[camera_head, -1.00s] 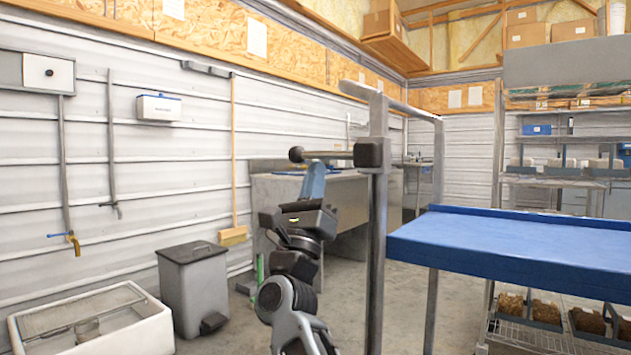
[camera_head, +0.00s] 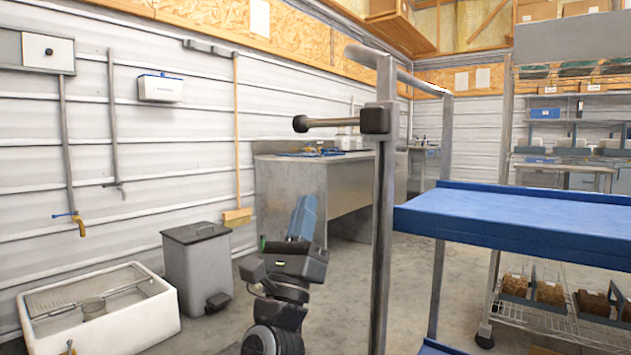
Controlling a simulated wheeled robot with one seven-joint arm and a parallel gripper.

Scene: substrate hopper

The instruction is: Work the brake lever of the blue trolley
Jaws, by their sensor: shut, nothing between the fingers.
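The blue trolley stands at right of centre, with a blue top tray (camera_head: 520,222) and grey posts. Its brake lever (camera_head: 335,122) is a dark rod with a round black knob at its left end. The lever sticks out about level to the left from a black block on the near post. My gripper (camera_head: 304,212) points upward below the lever in the picture, left of the post. Its blue fingers are shut with nothing between them. A clear gap shows between the fingertips and the lever.
The trolley's near post (camera_head: 382,230) rises close to the right of my gripper. A metal bench (camera_head: 300,190) stands behind. A grey pedal bin (camera_head: 197,265) and a white sink (camera_head: 150,320) are at left. Open concrete floor lies between.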

